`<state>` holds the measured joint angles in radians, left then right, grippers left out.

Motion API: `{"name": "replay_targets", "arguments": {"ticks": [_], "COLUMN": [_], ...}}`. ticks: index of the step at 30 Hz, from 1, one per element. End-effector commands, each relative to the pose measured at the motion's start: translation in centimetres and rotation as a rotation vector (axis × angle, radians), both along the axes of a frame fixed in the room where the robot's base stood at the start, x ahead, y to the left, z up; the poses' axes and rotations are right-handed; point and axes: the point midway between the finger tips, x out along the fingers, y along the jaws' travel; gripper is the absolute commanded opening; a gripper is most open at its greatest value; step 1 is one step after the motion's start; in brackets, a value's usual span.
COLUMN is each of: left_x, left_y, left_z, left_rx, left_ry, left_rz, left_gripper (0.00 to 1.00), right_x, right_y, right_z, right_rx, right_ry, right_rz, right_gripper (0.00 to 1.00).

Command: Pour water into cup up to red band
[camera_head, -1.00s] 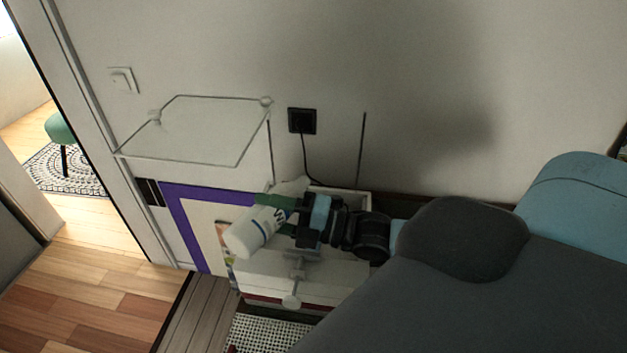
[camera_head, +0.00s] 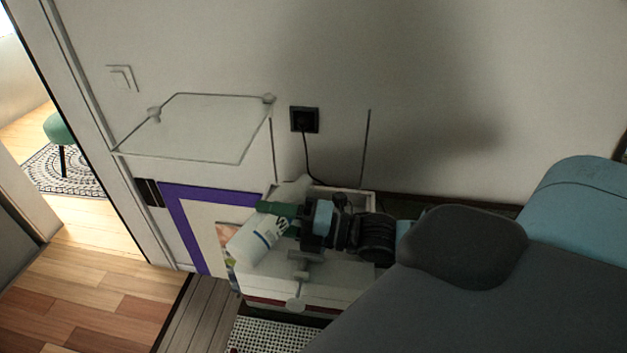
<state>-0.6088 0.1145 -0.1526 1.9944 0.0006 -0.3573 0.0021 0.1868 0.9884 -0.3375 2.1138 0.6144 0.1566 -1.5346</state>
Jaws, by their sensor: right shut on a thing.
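My right gripper (camera_head: 290,221) is shut on a white bottle (camera_head: 254,243) with dark lettering and a blue line. The bottle is tilted, its lower left end toward the picture's lower left. It is held over or in front of a white cabinet (camera_head: 330,285); the exact height I cannot tell. A pale shape (camera_head: 293,188) shows just behind the gripper, too unclear to name. No cup with a red band can be made out; the gripper and bottle may hide it. My left gripper is not in view.
A clear glass-like shelf (camera_head: 200,130) juts from the wall at left. A black socket (camera_head: 304,119) with a cord is on the wall. A purple-framed picture (camera_head: 180,205) stands behind the bottle. A dotted mat (camera_head: 265,335) lies at the bottom; wood floor (camera_head: 85,300) is open at left.

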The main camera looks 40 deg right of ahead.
Motion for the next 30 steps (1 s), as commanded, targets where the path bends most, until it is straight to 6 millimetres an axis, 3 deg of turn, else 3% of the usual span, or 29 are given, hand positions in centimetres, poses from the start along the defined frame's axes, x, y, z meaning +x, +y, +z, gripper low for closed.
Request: {"name": "replay_targets", "arguments": {"ticks": [1, 3, 5, 17, 30], "left_x": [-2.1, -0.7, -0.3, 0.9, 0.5], "left_y": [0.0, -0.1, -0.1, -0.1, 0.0], "left_z": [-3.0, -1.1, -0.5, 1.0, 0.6], "left_rx": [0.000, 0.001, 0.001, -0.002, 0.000], "left_ry": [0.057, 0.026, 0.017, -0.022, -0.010], "left_rz": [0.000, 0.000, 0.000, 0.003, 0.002], "left_gripper": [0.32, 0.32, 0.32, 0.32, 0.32], "right_x": [-0.3, -0.3, -0.3, 0.0, 0.0], "right_y": [0.1, 0.0, -0.1, -0.5, -0.6], "right_z": [-4.7, -1.7, -1.2, -0.5, -0.7], "right_rx": [-0.060, -0.170, -0.221, -0.290, -0.299], "right_ry": [0.025, -0.021, -0.034, -0.060, -0.060], "right_rz": [0.002, 0.008, 0.007, -0.001, 0.000], "right_gripper": [0.23, 0.23, 0.23, 0.23, 0.23]}}
